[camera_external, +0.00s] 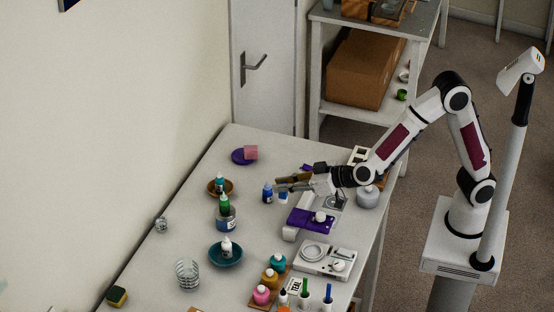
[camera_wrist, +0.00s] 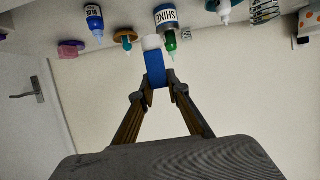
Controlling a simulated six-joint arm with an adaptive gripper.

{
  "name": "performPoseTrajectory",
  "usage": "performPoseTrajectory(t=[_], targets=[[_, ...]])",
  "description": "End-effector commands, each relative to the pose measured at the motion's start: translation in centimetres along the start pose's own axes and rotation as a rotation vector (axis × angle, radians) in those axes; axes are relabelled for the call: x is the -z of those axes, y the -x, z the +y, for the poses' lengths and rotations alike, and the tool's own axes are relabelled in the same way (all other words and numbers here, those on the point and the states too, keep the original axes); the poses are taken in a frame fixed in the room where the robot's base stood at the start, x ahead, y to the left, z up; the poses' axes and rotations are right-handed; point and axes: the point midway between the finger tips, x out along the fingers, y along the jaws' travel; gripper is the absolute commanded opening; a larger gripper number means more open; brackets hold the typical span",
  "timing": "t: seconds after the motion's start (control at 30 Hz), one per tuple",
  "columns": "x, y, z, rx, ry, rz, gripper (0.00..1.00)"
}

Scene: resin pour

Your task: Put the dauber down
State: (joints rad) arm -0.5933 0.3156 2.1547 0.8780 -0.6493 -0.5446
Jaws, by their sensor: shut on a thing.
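My gripper (camera_external: 281,185) is over the middle of the white table, shut on the dauber. In the wrist view the dauber's blue body (camera_wrist: 156,72) sits between the two fingertips (camera_wrist: 158,84), with its white end (camera_wrist: 151,43) pointing away from my gripper. In the external view only a small blue and white part of the dauber (camera_external: 283,198) shows under the fingers. I cannot tell whether it touches the table.
A blue bottle (camera_external: 267,193) stands just left of my gripper. Left are a brown bowl (camera_external: 229,192), a labelled jar (camera_external: 226,224) and a teal bowl (camera_external: 238,259). A purple device (camera_external: 304,221) stands in front.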

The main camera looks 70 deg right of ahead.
Motion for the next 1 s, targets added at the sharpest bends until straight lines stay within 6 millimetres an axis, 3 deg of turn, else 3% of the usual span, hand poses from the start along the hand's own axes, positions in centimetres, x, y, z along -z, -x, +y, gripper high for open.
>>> performPoseTrajectory(t=[0.3, 0.57, 0.77, 1.0], targets=[[0.1, 1.2, -0.9, -0.092, -0.039, 0.002, 0.01], [-0.5, 2.7, -0.5, -0.209, -0.087, 0.000, 0.01], [-1.6, 4.3, 1.0, -0.341, -0.141, 0.000, 0.01], [-3.9, 7.1, 4.7, -0.549, -0.225, -0.001, 0.01]])
